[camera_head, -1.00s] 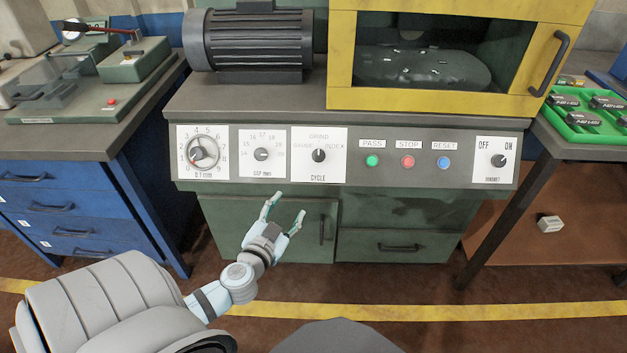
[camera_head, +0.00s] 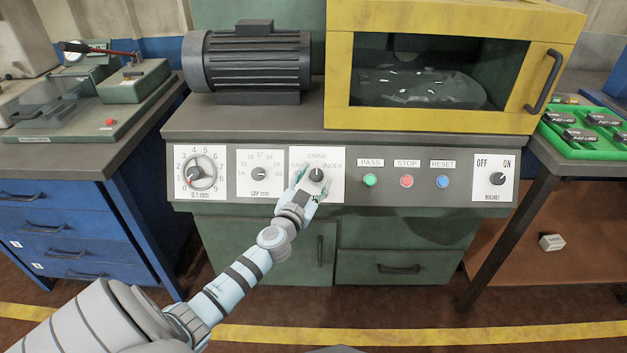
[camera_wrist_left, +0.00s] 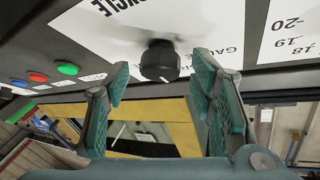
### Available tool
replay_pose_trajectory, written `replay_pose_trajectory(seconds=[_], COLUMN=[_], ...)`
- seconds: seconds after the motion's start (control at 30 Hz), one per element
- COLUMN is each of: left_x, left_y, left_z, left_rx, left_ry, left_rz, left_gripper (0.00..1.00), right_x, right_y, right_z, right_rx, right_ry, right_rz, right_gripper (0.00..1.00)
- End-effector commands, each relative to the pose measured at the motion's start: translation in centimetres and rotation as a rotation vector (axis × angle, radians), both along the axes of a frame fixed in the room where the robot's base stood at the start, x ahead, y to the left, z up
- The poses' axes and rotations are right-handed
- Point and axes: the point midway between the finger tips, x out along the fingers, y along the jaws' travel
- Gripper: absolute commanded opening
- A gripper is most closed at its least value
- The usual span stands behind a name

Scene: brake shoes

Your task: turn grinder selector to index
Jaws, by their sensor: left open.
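The cycle selector (camera_head: 316,175) is a black round knob on a white plate marked GAUGE, GRIND and INDEX. Its pointer appears to be up toward GRIND. My left gripper (camera_head: 309,184) is at the knob, with its fingertips to either side and the word GAUGE partly covered. In the left wrist view the knob (camera_wrist_left: 160,62) stands between the two open teal fingers (camera_wrist_left: 161,85), with gaps on both sides. The plate's lettering is upside down there. My right gripper is not in view.
A yellow-framed window (camera_head: 340,70) is above.

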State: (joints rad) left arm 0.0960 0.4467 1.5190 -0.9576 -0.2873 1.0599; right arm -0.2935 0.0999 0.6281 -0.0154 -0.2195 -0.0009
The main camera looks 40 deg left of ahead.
Motion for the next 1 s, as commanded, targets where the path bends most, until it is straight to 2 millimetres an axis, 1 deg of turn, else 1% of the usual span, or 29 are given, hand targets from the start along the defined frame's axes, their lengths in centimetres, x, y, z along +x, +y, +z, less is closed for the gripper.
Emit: replay_pose_trajectory(seconds=[0.07,0.1,0.27,0.3,0.37,0.4,0.57,0.77,0.87,1.0], left_x=[0.0,0.0,-0.1,0.0,0.0,-0.1,-0.1,-0.1,-0.1,-0.1], left_y=[0.0,0.0,0.0,0.0,0.0,-0.1,0.0,0.0,0.1,0.2], left_z=[0.0,0.0,0.0,0.0,0.0,0.0,0.0,0.1,0.3,0.6], left_rx=[0.0,0.0,0.0,0.0,-0.001,-0.001,0.003,0.033,0.067,0.129], left_ry=[0.0,0.0,0.0,0.0,0.0,0.0,0.004,0.03,0.057,0.104], left_rz=[0.0,0.0,0.0,0.0,-0.001,-0.001,-0.004,-0.033,-0.06,-0.116], left_gripper=[0.5,0.47,0.21,0.15,0.05,0.03,0.03,0.03,0.03,0.03], right_x=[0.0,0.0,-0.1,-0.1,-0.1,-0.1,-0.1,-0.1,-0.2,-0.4], right_y=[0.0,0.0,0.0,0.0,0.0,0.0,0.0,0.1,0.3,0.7], right_z=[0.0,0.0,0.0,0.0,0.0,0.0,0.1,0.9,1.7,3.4], right_rx=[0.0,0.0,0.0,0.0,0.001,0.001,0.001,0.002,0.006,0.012], right_ry=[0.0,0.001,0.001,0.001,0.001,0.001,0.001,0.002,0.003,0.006], right_rz=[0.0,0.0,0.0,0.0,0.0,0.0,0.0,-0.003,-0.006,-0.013], right_gripper=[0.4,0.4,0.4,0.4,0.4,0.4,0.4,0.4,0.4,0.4])
